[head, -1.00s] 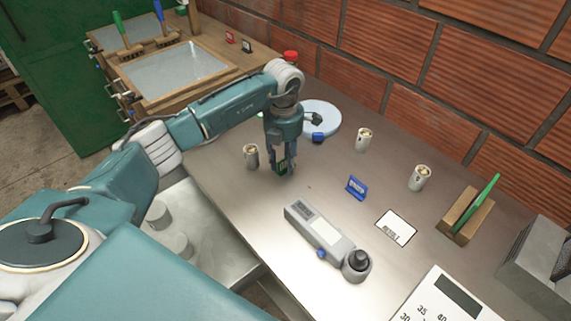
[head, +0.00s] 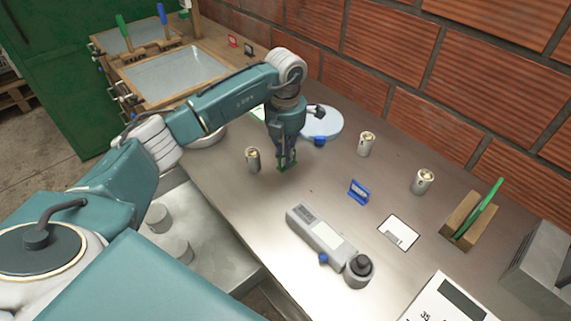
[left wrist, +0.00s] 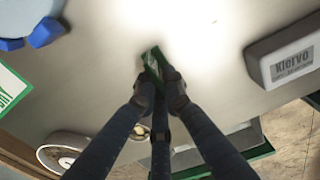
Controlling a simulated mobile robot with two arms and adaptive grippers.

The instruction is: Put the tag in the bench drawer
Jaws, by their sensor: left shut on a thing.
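The green tag (head: 287,168) is in my left gripper (head: 286,157), low over the bench top, right of a small metal cup. Whether the tag touches the bench, I cannot tell. In the left wrist view the tag (left wrist: 153,62) sticks out between the dark fingertips (left wrist: 160,88), tilted. The gripper is shut on it. What looks like the open bench drawer (head: 208,243) is at the bench's left front side, a metal compartment with grey cylinders in it, partly hidden by my arm. My right gripper is not in view.
A blue stand-up tag (head: 359,191), a grey handheld device (head: 323,238) and a white card (head: 398,232) lie to the right. A metal cup (head: 252,160) stands close left of the gripper. A pale round dish (head: 324,122) is behind it. A brick wall bounds the back.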

